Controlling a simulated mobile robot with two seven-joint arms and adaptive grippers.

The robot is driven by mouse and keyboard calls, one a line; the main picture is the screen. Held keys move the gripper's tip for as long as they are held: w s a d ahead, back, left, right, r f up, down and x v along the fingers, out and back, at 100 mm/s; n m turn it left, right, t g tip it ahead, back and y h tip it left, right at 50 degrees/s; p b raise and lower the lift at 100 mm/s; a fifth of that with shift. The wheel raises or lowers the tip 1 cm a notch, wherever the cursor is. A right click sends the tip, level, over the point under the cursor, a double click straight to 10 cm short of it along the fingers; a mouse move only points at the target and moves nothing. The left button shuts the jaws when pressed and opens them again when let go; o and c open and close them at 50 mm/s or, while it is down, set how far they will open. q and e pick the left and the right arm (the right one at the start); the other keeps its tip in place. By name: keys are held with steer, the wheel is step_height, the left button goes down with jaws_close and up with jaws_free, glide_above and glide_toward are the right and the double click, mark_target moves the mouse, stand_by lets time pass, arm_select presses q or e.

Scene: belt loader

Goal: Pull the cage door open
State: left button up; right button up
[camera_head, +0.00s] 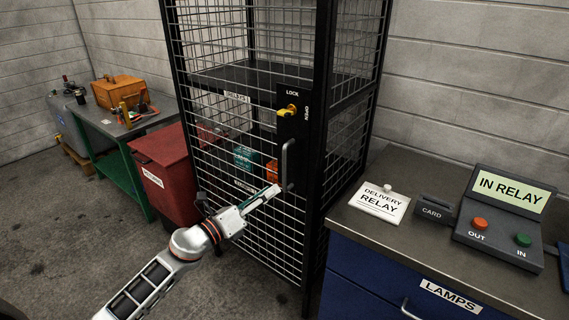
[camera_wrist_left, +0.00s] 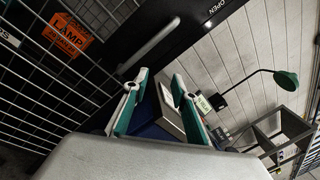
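The cage door (camera_head: 225,130) is the wire-mesh front panel in a black frame, and it looks closed. Its grey upright bar handle (camera_head: 287,165) is on the dark plate at the door's right edge; it also shows in the wrist view (camera_wrist_left: 150,46). A yellow knob (camera_head: 287,111) sits above it beside LOCK and OPEN labels; I cannot tell its setting. My left gripper (camera_head: 277,190) is close to the handle's lower end. In the wrist view its teal fingers (camera_wrist_left: 160,76) are apart, with the handle just past the tips. Contact is unclear. My right gripper is out of view.
Inside the cage are a teal box (camera_head: 244,158) and an orange LAMP box (camera_wrist_left: 67,34). A blue-fronted counter (camera_head: 365,226) with a relay panel (camera_head: 500,222) stands close to the right. A red bin (camera_head: 168,165) stands left of the cage. Floor at the front left is clear.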

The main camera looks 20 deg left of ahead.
mark_target(283, 159)
arm_select(q)
steer(key=w+a+r+m+g, duration=0.1)
steer(key=w+a+r+m, duration=0.1)
steer(key=w+r+m, duration=0.5)
steer(key=shift+m, duration=0.7)
steer(key=w+d, duration=0.1)
steer(key=w+d+f, duration=0.1)
steer(key=w, duration=0.1)
steer(key=w+d+f+b, duration=0.1)
steer(key=w, duration=0.1)
steer(key=shift+d, duration=0.35)
jaws_close()
